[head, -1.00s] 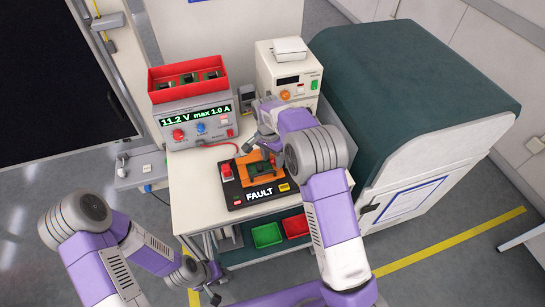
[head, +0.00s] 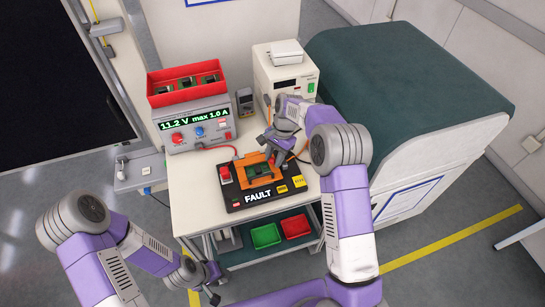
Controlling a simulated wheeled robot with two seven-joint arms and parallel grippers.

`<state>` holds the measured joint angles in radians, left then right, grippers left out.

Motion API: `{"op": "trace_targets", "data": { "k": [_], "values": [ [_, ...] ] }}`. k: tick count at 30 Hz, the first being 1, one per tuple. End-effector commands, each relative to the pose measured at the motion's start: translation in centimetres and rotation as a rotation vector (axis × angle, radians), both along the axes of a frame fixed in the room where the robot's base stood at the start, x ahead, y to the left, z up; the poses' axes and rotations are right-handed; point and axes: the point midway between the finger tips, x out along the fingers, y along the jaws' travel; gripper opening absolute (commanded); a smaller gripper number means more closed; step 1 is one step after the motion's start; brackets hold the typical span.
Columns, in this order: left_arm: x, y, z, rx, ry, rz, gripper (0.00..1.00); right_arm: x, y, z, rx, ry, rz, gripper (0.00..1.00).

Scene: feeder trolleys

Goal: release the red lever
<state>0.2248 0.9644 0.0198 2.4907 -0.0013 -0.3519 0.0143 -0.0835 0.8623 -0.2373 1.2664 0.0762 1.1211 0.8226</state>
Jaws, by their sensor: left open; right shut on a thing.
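The black test fixture (head: 235,200) sits on the white bench with a lit FAULT label. It carries an orange frame (head: 243,173) with a dark green board (head: 263,168). My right gripper (head: 270,151) is low at the fixture's back right and shut on a small red part, which looks like the red lever (head: 271,160). My fingers mostly hide this lever. My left gripper (head: 214,287) is open and empty, low in front of the bench, away from the fixture.
A power supply (head: 172,122) showing 11.2 V stands behind the fixture with a red bin (head: 157,91) on top. A white instrument (head: 283,69) stands at the back right. Green (head: 265,236) and red (head: 296,227) trays sit below. A green-topped cabinet (head: 410,75) is on the right.

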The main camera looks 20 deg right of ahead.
Motion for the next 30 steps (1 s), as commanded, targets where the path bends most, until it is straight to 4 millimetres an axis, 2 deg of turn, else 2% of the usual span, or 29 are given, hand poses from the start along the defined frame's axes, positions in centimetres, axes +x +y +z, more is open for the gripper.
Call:
{"op": "trace_targets", "data": {
  "k": [1,3,16,23,30],
  "values": [
    [0.0,0.0,0.4,0.0,0.0,0.0,0.43,0.6,-0.2,0.8,0.053,-0.02,-0.005,0.04],
    [0.0,0.0,0.7,0.0,0.0,0.0,0.43,0.5,-0.5,1.0,0.119,-0.017,-0.006,0.04],
    [0.0,0.0,1.1,0.0,0.0,0.0,0.43,0.6,-2.7,1.6,0.526,-0.005,-0.004,0.04],
    [0.0,0.0,-0.1,0.0,0.0,0.0,0.43,0.6,-4.0,1.4,0.741,0.002,-0.004,0.03],
    [0.0,0.0,-2.4,0.0,0.0,0.0,0.43,0.6,-5.1,1.2,0.942,0.009,-0.002,0.03]
  ]
}}
